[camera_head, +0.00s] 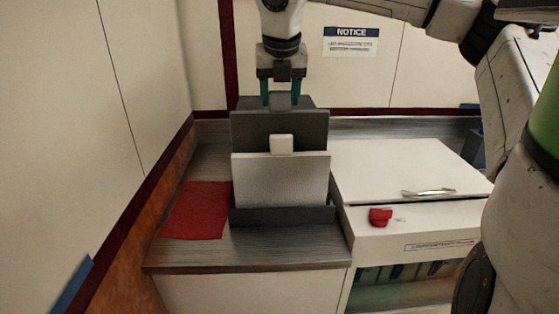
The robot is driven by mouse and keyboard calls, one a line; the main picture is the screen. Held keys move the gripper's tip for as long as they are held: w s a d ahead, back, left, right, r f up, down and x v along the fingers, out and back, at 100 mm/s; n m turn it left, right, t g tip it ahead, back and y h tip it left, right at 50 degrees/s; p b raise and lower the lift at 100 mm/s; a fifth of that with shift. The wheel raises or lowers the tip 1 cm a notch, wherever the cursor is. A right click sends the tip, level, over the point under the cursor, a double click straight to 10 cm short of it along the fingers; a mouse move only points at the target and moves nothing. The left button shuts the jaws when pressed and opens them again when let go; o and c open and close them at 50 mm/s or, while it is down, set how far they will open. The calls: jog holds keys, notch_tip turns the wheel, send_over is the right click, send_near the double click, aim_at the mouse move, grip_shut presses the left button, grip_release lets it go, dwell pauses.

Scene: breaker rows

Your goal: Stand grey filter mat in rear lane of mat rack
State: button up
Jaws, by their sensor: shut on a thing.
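The dark grey filter mat (252,131) stands upright behind a white mat (282,180). My gripper (280,99) points down from above, its two teal fingers closed on either side of the grey mat's top tab. The mat rack (283,215) is dark grey; its low front wall shows in front of the white mat, which stands upright in it. The white mat has a pale tab on its top edge. The grey mat's lower edge is hidden behind the white mat, so I cannot tell whether it touches the rack floor.
A red cloth-like sheet (197,210) lies on the grey counter (285,250) left of the rack. To the right is a white cabinet lid (395,165) with a metal handle and a small red object (380,216). A wall closes off the left side.

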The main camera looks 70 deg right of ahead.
aim_at(280, 127)
notch_tip(280, 127, down, 8)
dwell(0.4)
jog(key=shift+f, duration=0.1)
jog(key=o, duration=1.5)
jog(key=shift+r, duration=0.2)
jog(key=v, duration=1.2)
